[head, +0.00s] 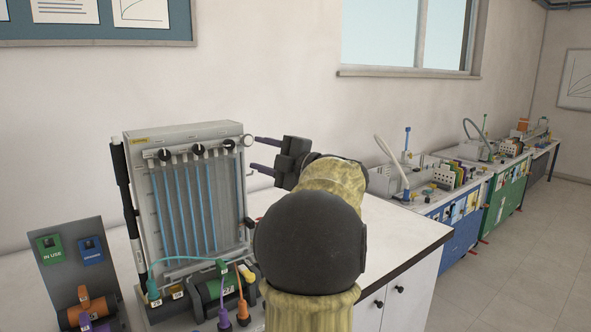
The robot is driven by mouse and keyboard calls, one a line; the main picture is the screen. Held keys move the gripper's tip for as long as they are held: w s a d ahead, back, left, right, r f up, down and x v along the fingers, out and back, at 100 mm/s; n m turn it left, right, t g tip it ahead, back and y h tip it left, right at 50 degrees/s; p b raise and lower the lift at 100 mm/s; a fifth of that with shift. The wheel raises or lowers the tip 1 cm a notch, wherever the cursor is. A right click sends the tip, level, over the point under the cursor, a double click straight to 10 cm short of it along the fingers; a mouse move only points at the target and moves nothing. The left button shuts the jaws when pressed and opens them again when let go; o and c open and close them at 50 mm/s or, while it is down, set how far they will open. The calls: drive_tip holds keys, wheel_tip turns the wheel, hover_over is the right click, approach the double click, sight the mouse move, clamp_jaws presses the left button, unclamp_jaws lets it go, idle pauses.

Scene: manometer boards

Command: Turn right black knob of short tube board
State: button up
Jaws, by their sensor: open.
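A grey manometer board (187,128) with several upright blue tubes stands on the white bench at the left; it is the only tube board I see close by. Along its top is a row of knobs. The right black knob (228,146) is near the board's upper right corner, with another black knob (197,149) left of it. A pale knob (248,141) sits at the right edge. My gripper (254,152) is open, its two purple fingers pointing left at the board's upper right edge. The fingers appear apart from the right black knob; their depth is hard to judge.
Coloured hoses and a green cylinder (225,292) sit at the board's foot. A grey panel with green and blue tags (64,262) stands at the left. The bench top (400,236) right of my arm is clear. More equipment benches line the wall at right.

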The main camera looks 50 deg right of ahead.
drive_tip(key=s+d+b, duration=0.1)
drive_tip(key=s, duration=0.8)
drive_tip(key=shift+d+f, duration=0.15)
drive_tip(key=shift+f, duration=0.3)
drive_tip(key=shift+w, duration=0.1)
drive_tip(key=w+a+f+m+h+p, duration=0.1)
drive_tip(key=w+a+m+h+p, duration=0.1)
drive_tip(key=w+m+h, duration=0.3)
drive_tip(key=w+a+f+m+h+p, duration=0.1)
drive_tip(key=w+a+m+p, duration=0.1)
drive_tip(key=w+m, duration=0.35)
drive_tip(key=w+a+f+m+g+h+p, duration=0.1)
drive_tip(key=w+a+f+m+g+p, duration=0.3)
drive_tip(key=a+f, duration=0.65)
drive_tip(key=s+a+f+m+g+y+p, duration=0.1)
drive_tip(key=s+a+f+g+y, duration=0.1)
drive_tip(key=s+a+f+g, duration=0.4)
drive_tip(key=s+a+f+m+g+y+p, duration=0.1)
drive_tip(key=s+a+f+g+y, duration=0.1)
drive_tip(key=s+a+f+g, duration=0.4)
drive_tip(key=s+a+f, duration=0.2)
drive_tip(key=a, duration=0.3)
drive_tip(key=s+a+f, duration=0.2)
drive_tip(key=s+a, duration=0.1)
drive_tip(key=a, duration=0.2)
drive_tip(key=shift+a+f, duration=0.2)
drive_tip(key=shift+f, duration=0.1)
